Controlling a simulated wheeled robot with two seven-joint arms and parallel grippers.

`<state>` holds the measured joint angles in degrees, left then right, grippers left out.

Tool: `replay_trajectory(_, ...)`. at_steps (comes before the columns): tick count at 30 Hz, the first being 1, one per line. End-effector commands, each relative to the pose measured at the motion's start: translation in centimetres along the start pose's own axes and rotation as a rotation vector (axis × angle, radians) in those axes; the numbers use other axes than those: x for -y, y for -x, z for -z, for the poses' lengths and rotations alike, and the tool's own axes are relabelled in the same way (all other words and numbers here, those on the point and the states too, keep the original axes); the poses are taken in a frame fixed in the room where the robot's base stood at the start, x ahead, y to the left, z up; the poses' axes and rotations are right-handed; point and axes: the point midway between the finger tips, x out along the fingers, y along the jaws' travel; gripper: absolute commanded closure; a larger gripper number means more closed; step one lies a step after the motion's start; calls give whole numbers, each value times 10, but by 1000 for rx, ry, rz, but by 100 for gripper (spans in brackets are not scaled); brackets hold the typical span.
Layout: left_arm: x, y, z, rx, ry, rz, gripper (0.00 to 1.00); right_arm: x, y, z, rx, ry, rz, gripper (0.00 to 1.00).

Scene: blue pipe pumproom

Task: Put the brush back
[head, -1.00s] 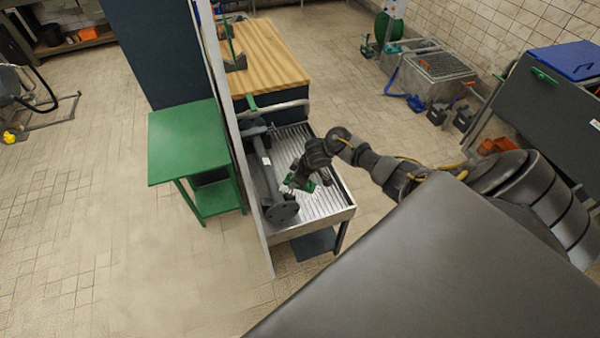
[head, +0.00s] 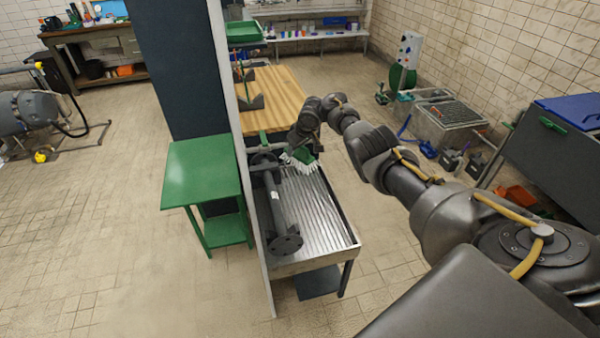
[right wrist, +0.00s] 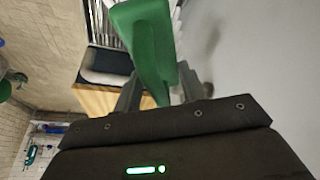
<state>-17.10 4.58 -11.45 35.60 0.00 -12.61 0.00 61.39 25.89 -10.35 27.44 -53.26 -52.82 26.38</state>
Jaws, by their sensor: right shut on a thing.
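My right gripper (head: 304,143) is shut on a brush with a green body (right wrist: 146,45) and pale bristles (head: 297,161). In the head view the brush is above the far part of a ribbed metal drain tray (head: 328,223), bristles low and to the left; I cannot tell if it touches anything. In the right wrist view the green part sits between the fingers. A dark flanged pipe piece (head: 275,205) lies along the left side of the tray. My left gripper is not in view.
A thin upright panel (head: 240,190) borders the tray on the left, with a green table (head: 203,168) beyond it. A wooden-topped bench (head: 272,98) stands behind the tray. The tray's right half is clear.

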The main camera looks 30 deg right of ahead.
Motion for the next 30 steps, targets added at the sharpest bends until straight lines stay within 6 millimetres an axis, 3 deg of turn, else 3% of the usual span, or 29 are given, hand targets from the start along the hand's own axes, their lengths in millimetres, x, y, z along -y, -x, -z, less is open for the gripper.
replay_trajectory(6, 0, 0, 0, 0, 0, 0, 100, -24, 37, 38, 0, -93, -37, 92)
replay_trajectory(13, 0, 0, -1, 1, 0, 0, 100, -62, 72, 54, 11, -266, -113, 92)
replay_trajectory(23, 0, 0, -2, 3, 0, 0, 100, -106, 92, 26, 28, -554, -238, 92)
replay_trajectory(30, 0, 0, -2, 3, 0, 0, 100, -124, 103, -21, 40, -797, -343, 92)
